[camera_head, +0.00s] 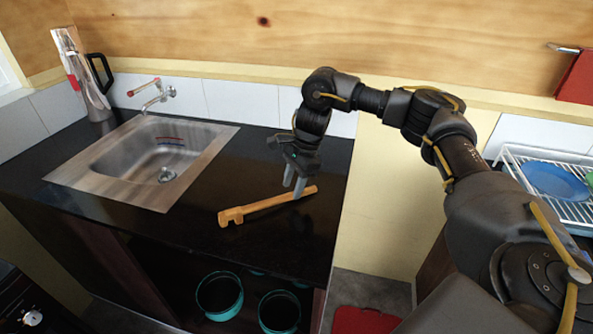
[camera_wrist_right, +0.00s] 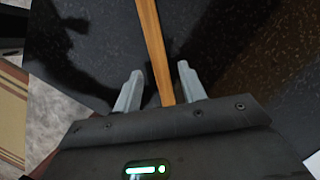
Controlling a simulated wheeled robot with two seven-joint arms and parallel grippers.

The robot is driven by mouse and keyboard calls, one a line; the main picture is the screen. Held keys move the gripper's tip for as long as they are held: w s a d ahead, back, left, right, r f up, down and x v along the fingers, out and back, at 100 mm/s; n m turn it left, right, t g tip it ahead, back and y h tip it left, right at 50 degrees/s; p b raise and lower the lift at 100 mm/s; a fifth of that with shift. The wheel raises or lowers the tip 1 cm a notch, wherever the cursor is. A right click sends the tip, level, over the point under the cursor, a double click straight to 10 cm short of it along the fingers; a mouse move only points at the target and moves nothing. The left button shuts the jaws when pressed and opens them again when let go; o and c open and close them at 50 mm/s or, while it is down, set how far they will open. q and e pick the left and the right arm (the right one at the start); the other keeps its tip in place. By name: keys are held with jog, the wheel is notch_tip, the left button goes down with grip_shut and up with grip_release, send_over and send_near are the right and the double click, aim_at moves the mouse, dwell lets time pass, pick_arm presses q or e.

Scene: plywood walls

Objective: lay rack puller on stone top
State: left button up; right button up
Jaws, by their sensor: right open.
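The rack puller (camera_head: 265,206), a flat wooden bar with a notched end at the left, lies on the black stone top (camera_head: 215,235), right of the sink. My right gripper (camera_head: 294,188) is over the bar's right end, pointing down. In the right wrist view the open fingers (camera_wrist_right: 158,88) stand on either side of the wooden bar (camera_wrist_right: 155,45), with gaps on both sides. The speckled stone top (camera_wrist_right: 220,40) shows beneath it. Whether the bar touches the gripper's palm cannot be told. My left gripper is not in view.
A steel sink (camera_head: 75,183) with a tap (camera_head: 157,95) is set into the counter at left. A kettle-like jug (camera_head: 88,85) stands in the back left corner. Teal pots (camera_head: 219,293) are on the shelf below. A dish rack (camera_head: 560,205) with plates stands at right.

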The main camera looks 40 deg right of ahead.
jog(key=p+v, duration=0.1)
jog(key=v, duration=1)
jog(key=shift+r, duration=0.4)
jog(key=shift+d, duration=0.2)
